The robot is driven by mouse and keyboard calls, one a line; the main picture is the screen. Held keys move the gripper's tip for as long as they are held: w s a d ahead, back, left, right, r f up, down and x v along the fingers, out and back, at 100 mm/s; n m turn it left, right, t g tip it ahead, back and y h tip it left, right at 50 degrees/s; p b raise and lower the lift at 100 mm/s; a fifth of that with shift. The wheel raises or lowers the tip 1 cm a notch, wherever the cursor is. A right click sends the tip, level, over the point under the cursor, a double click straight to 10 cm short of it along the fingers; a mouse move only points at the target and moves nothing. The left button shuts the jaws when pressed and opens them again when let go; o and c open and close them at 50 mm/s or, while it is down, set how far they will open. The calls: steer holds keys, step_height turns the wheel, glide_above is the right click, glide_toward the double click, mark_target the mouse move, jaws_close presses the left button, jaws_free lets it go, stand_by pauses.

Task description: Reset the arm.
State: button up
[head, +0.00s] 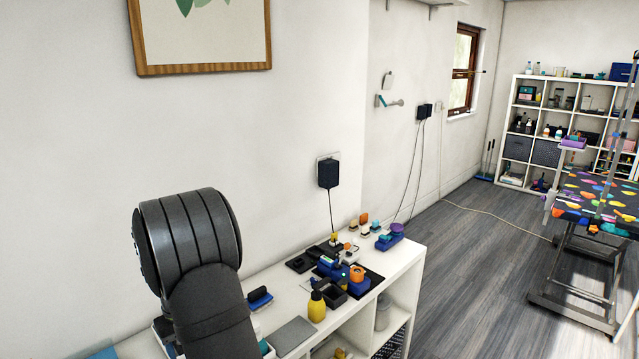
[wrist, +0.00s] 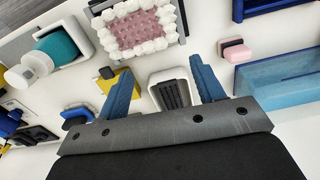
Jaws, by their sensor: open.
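My gripper (wrist: 164,88) shows in the wrist view with its two blue fingers spread well apart. Nothing is held between the fingers. A small white holder with a dark ribbed inside (wrist: 174,92) lies below, in line with the gap between them. I cannot tell the height above it. In the head view my dark arm rises at the lower left, and the gripper itself is out of that view.
A white shelf unit (head: 405,262) by the wall carries a yellow bottle (head: 317,307), a grey flat pad (head: 291,335) and several small tools. The wrist view shows a pink-and-white fluffy piece (wrist: 140,30) and a translucent blue bin (wrist: 280,85). A patterned grooming table (head: 590,200) stands right, across open floor.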

steer(key=w+d+f+m, duration=0.3)
steer(key=w+d+m, duration=0.2)
steer(key=w+d, duration=1.05)
steer(key=shift+m, duration=0.4)
steer(key=d, duration=0.2)
steer(key=s+d+f, duration=0.1)
steer(key=d, duration=0.1)
steer(key=s+d+f, duration=0.1)
steer(key=d, duration=0.1)
steer(key=shift+s+d, duration=0.25)
steer(key=s+d+f+m, duration=0.2)
steer(key=s+d+f, duration=0.2)
steer(key=s+d, duration=0.4)
steer(key=shift+s+d+f, duration=0.3)
steer(key=shift+d+f, duration=0.1)
steer(key=shift+d, duration=0.4)
